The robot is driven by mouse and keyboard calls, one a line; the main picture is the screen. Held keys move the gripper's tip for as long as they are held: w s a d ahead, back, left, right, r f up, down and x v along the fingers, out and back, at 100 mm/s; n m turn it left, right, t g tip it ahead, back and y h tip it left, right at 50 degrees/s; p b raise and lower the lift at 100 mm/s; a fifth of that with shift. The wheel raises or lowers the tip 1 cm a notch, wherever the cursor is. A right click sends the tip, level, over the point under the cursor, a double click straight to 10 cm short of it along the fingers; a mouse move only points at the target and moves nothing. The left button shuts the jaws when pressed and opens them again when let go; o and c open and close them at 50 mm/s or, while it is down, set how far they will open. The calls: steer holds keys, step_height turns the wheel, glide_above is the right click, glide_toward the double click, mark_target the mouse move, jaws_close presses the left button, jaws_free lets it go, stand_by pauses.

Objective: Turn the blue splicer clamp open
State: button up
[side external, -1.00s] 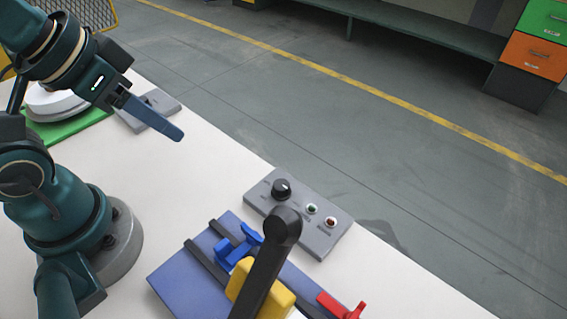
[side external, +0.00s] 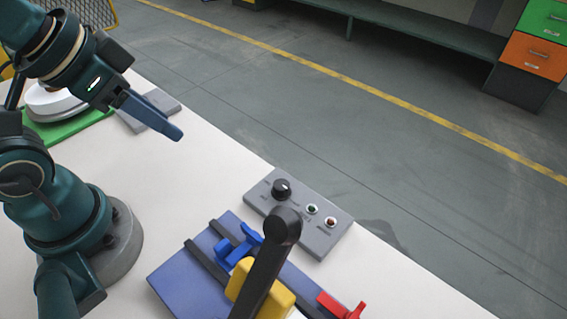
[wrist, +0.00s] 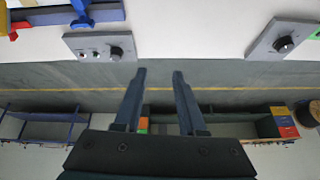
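The blue splicer clamp (side external: 238,246) sits on the left part of the blue splicer base (side external: 178,284) in the side view, its lever raised. In the wrist view the clamp (wrist: 82,14) shows at the top edge, partly cut off. My gripper (side external: 178,133) is in the air over the far part of the white table, up and left of the clamp and well apart from it. In the wrist view my gripper's two fingers (wrist: 157,74) stand apart with nothing between them, so it is open and empty.
A yellow block with a black lever (side external: 268,262) stands right beside the blue clamp, and a red clamp (side external: 341,306) lies farther right. A grey control box (side external: 298,213) with a knob and buttons sits behind. Another grey box (side external: 148,111) is near my gripper. The table between is clear.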

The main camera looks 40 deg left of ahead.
steer(key=w+d+r+m, duration=0.1)
steer(key=w+d+m, duration=0.1)
steer(key=m, duration=0.3)
steer(key=m+g, duration=0.6)
steer(key=m, duration=0.6)
glide_above(252, 230)
step_height(252, 230, down, 8)
steer(key=shift+f, duration=2.55)
jaws_close()
